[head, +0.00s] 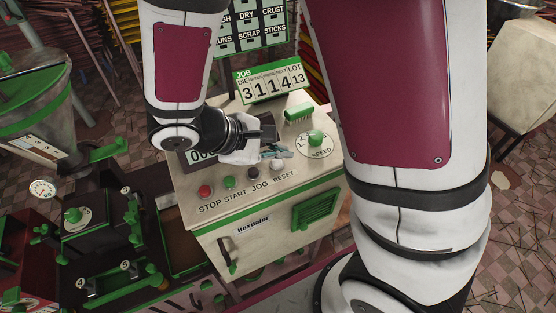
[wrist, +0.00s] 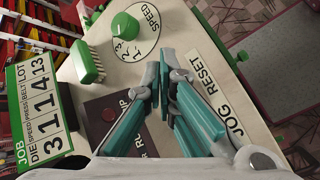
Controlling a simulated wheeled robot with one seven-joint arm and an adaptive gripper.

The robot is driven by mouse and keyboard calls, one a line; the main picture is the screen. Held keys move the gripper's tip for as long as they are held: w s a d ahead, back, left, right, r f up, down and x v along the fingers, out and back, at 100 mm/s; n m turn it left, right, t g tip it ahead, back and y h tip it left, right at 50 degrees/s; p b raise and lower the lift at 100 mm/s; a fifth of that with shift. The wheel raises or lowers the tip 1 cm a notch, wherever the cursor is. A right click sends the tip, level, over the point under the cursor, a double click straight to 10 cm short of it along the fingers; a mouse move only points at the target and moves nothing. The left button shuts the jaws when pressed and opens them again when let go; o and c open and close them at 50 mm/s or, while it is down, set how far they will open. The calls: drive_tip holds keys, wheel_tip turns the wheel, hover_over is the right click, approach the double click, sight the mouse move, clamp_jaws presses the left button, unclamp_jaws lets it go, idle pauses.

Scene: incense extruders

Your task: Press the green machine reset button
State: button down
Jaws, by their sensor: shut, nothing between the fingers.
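The green-trimmed machine's cream control panel (head: 305,165) carries a row of buttons. The button above the RESET label is pale grey-white (head: 277,164), not green. Beside it are a dark JOG button (head: 254,173), a green START button (head: 229,182) and a red STOP button (head: 205,191). My gripper (head: 280,154) is shut and empty, just behind the reset button in the head view; whether it touches is unclear. In the wrist view the teal fingers (wrist: 164,82) point over the panel beside the RESET label (wrist: 202,72). The reset button is not clearly visible there, probably hidden by a finger.
A green speed knob (head: 316,138) and a green brush (head: 298,113) lie behind and right of the buttons. A job number board (head: 271,83) stands at the panel's back. A hopper machine (head: 30,90) stands at left.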

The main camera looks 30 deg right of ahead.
sight(278, 165)
drive_tip(key=shift+r+p, duration=0.75)
drive_tip(key=shift+r, duration=0.5)
drive_tip(key=shift+r+p, duration=0.6)
drive_tip(key=shift+r, duration=0.6)
drive_tip(key=shift+r, duration=0.1)
drive_tip(key=s+r+m+t+y+b, duration=0.1)
drive_tip(key=s+r+m+t+y, duration=0.1)
drive_tip(key=s+r+m+y, duration=0.2)
drive_tip(key=s+r+m+t+y+b, duration=0.2)
drive_tip(key=s+r+m+y, duration=0.2)
drive_tip(key=r, duration=0.5)
drive_tip(key=shift+s+r+m+t+y, duration=0.35)
drive_tip(key=shift+m+y, duration=0.25)
drive_tip(key=shift+m, duration=0.5)
